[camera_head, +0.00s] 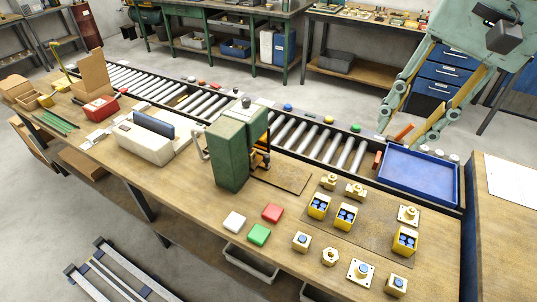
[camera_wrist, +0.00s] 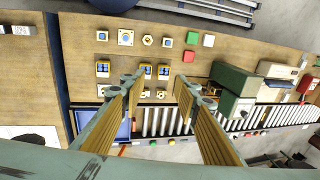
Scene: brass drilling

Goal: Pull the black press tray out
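The green press (camera_head: 230,150) stands on the bench near the middle of the head view, with a lever at its left and a dark, orange-marked opening at its right. I cannot clearly make out the black press tray; the press body and shadow hide that area. A flat brown board (camera_head: 287,177) lies beside the opening. The press (camera_wrist: 234,80) also shows right of centre in the wrist view. My gripper (camera_head: 405,130) hangs high over the roller conveyor, to the right of and apart from the press. In the wrist view its two fingers (camera_wrist: 160,80) are wide apart with nothing between them.
The roller conveyor (camera_head: 310,140) runs behind the bench, with a blue tray (camera_head: 420,176) at its right end. Yellow blocks and brass parts (camera_head: 345,215) cover the bench right of the press. Red, green and white blocks (camera_head: 259,235) lie in front. A white machine (camera_head: 150,140) stands left.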

